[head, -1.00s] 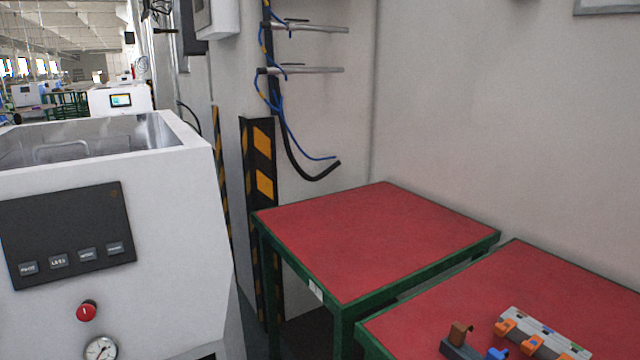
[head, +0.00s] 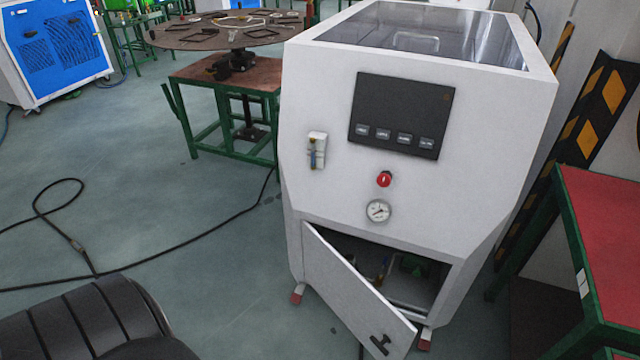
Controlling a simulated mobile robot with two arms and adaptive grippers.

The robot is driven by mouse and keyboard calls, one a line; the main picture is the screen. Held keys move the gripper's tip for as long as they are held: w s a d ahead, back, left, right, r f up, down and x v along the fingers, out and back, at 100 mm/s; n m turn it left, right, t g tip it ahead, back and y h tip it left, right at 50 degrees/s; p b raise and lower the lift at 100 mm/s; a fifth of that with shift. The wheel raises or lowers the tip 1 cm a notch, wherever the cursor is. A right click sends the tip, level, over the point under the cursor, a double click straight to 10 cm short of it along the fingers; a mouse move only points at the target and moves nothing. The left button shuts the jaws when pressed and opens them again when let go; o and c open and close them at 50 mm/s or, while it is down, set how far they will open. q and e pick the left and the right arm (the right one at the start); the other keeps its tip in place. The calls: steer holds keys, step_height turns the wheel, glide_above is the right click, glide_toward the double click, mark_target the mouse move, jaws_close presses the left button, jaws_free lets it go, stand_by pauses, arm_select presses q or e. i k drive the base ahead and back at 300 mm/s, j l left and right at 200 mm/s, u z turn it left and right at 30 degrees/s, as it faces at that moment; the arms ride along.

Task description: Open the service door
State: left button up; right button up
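The white gas generator (head: 330,110) stands right of the middle in the head view. Its service door (head: 350,295) at the lower front is swung partly open. The door is hinged on its left edge and has a dark T-shaped handle (head: 380,344) near its free lower right corner. Through the gap the dark inside shows, with some green and brass-coloured parts (head: 412,264). Neither of my grippers is in view.
A red-topped green table (head: 610,215) stands close on the right, beside a black and yellow striped post (head: 597,105). A round brown table (head: 225,35) is behind on the left. A black hose (head: 170,245) lies across the otherwise open floor at left.

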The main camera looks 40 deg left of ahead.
mark_target(361, 308)
steer(key=u, duration=1)
